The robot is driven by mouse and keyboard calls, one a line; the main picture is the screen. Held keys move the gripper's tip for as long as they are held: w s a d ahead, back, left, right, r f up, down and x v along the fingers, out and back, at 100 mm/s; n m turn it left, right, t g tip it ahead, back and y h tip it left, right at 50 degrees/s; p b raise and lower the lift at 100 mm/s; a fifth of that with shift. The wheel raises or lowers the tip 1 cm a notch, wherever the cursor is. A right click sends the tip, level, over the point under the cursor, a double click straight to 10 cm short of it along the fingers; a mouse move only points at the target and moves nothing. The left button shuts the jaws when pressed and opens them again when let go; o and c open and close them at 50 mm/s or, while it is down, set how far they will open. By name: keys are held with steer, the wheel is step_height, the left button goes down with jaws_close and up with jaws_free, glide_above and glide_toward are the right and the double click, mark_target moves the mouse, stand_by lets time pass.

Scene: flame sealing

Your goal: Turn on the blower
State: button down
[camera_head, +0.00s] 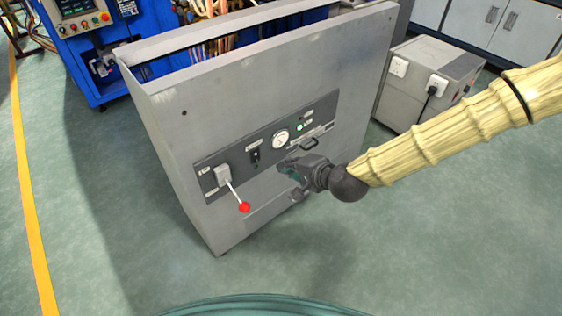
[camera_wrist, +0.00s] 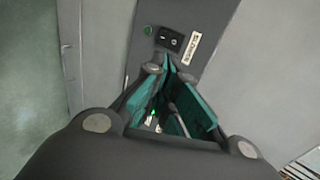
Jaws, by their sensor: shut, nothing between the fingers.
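The grey metal cabinet (camera_head: 225,95) stands in the middle of the head view, with a dark control panel (camera_head: 232,172) on its front. A small black rocker switch (camera_head: 255,156) is on this panel. In the wrist view, a black switch (camera_wrist: 169,40) sits beside a green round light or button (camera_wrist: 148,30) and a white label (camera_wrist: 191,48) whose text I cannot read. My gripper (camera_head: 288,168) is in front of the panel, below the round gauge. In the wrist view my gripper (camera_wrist: 168,60) is shut and empty, its teal-padded fingertips just below the switch. I cannot tell whether they touch the panel.
A white lever with a red knob (camera_head: 244,207) sticks out left of my gripper. A round gauge (camera_head: 281,138) and a black handle (camera_head: 316,138) are close above it. A grey box with sockets (camera_head: 428,85) stands at right. The green floor in front is clear.

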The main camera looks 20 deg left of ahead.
steer(key=shift+s+d+r, duration=0.2)
steer(key=shift+d+r, duration=0.1)
steer(key=shift+d, duration=0.05)
steer(key=shift+r+p, duration=0.1)
steer(key=shift+p, duration=0.55)
steer(key=shift+d+p, duration=0.1)
steer(key=shift+p, duration=0.4)
steer(key=shift+s+d+f+h+p, duration=0.15)
steer(key=shift+f+h+p, duration=0.15)
steer(key=shift+f+p, duration=0.5)
steer(key=b, duration=0.2)
glide_toward(256, 157)
steer(key=shift+w+a+f, duration=0.55)
steer(key=shift+w+f, duration=0.2)
steer(key=shift+f, duration=0.2)
steer(key=shift+w+a+f, duration=0.6)
steer(key=shift+w+f, duration=0.15)
steer(key=shift+f, duration=0.2)
steer(key=shift+w+a+f, duration=0.55)
steer(key=shift+w+f, duration=0.25)
steer(key=shift+f, duration=0.15)
